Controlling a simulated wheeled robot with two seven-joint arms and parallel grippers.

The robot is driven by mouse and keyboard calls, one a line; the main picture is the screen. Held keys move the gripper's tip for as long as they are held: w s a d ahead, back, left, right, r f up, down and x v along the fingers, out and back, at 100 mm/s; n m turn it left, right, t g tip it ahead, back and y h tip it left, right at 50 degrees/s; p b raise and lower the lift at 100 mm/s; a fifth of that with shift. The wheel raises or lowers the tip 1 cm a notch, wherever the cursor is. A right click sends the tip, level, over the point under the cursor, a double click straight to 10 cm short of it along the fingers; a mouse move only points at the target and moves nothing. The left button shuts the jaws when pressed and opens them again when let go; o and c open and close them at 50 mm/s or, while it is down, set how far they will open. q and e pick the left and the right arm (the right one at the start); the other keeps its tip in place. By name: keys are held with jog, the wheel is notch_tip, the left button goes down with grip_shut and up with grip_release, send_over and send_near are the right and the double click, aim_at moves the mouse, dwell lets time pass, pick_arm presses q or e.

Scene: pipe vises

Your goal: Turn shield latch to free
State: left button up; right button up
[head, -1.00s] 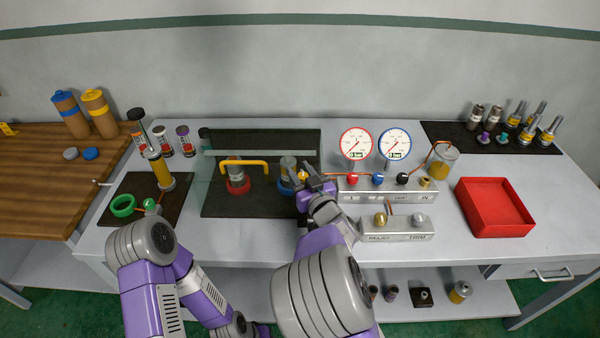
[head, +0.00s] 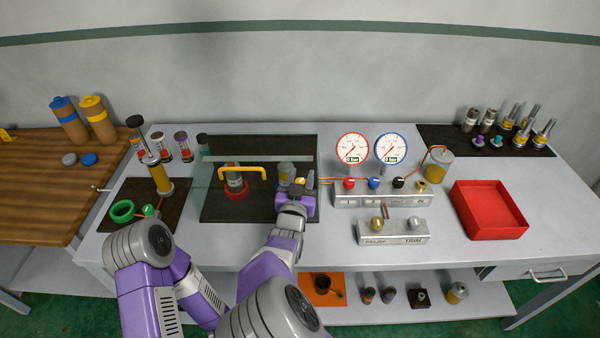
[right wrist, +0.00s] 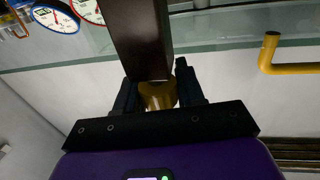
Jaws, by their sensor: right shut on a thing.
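The shield is a clear panel with a yellow handle (head: 242,169) over a dark mat on the bench. The yellow shield latch (head: 300,181) sits at the shield's right side. In the right wrist view the yellow latch knob (right wrist: 158,95) is between my fingers, below a dark brown bar (right wrist: 140,38). My right gripper (head: 295,189) is shut on this knob. The fingers partly hide the latch, and I cannot tell its turn angle. The left arm is at the lower left of the head view, but its gripper is not visible.
Behind the shield stand a red-based vise (head: 237,190) and another grey fixture (head: 287,170). Right of my gripper is a valve block (head: 385,200) with coloured knobs and two gauges (head: 353,148). A red tray (head: 488,210) is further right. Bare bench lies in front of the mat.

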jog(key=m+g+h+p, duration=0.1)
jog(key=m+h+p, duration=0.1)
jog(key=h, duration=0.1)
jog(key=m+g+h+p, duration=0.1)
jog(key=m+h+p, duration=0.1)
jog(key=p, duration=0.1)
jog(key=shift+d+r+h, duration=0.2)
jog(key=shift+h, duration=0.2)
jog(key=shift+d+m+g+h+p, duration=0.1)
jog(key=shift+m+g+h+p, duration=0.3)
jog(key=shift+m+h+p, duration=0.1)
jog(key=shift+s+f+m+g+h, duration=0.1)
jog(key=shift+m+g+h, duration=0.35)
jog(key=shift+h, duration=0.25)
jog(key=shift+s+d+f+m+g+h, duration=0.1)
jog(key=shift+d+m+g+h, duration=0.1)
jog(key=shift+m+g+h, duration=0.75)
jog(key=m+g+h, duration=0.2)
jog(key=g, duration=0.1)
jog(key=shift+s+d, duration=0.1)
jog(key=shift+s, duration=0.05)
jog(key=shift+m+g+h, duration=0.35)
jog(key=shift+m+g, duration=0.05)
jog(key=shift+g, duration=0.1)
jog(key=shift+s+g+b, duration=0.1)
jog(key=shift+g+b, duration=0.2)
jog(key=o, duration=0.9)
jog(key=shift+o, duration=0.2)
